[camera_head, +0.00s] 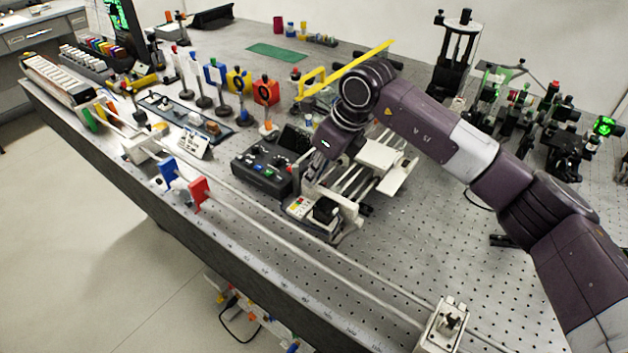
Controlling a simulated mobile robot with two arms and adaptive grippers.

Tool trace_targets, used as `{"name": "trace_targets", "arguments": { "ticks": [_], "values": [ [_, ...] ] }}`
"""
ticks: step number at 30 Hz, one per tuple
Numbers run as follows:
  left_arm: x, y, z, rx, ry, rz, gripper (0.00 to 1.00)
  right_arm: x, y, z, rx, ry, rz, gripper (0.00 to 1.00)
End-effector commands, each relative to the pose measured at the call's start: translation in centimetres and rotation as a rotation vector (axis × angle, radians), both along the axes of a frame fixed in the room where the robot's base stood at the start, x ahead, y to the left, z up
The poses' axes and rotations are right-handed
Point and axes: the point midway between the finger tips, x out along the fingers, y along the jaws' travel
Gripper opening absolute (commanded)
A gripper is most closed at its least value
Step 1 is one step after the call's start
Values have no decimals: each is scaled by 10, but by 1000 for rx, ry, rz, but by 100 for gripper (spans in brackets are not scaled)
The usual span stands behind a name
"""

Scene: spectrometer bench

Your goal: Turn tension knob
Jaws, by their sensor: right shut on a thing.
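My right arm reaches in from the right, and my right gripper (312,184) points down at the near left part of a white and grey device with rails (384,157). Its fingers are shut on a small part there, which I take to be the tension knob. The knob itself is hidden by the gripper and wrist, so its angle cannot be told. A black block (325,209) and a small panel with coloured buttons (298,207) sit at the device's near end, just below the gripper. My left gripper is not in view.
A black control box (263,171) with coloured knobs stands close left of the gripper. A yellow bar (362,60) rises behind the wrist. Red (199,193) and blue (168,170) holders stand on the front rail.

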Motion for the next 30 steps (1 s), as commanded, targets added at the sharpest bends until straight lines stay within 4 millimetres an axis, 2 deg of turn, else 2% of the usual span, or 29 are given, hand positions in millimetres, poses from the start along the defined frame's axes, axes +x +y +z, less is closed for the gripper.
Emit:
{"name": "trace_targets", "arguments": {
  "ticks": [6, 22, 23, 24, 27, 30],
  "values": [
    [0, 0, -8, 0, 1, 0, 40, 2, -1, 1, 1, -4, 70, 0],
    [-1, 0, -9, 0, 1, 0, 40, 2, -1, 2, 0, -3, 93, 0],
    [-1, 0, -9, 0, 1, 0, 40, 2, -1, 2, 0, -3, 93, 18],
    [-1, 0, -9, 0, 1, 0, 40, 2, -1, 2, 0, -3, 93, 22],
    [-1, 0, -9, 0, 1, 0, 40, 2, -1, 1, 1, -3, 93, 32],
    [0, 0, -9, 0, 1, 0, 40, 1, -1, 1, 0, -1, 94, 32]
  ]
}}
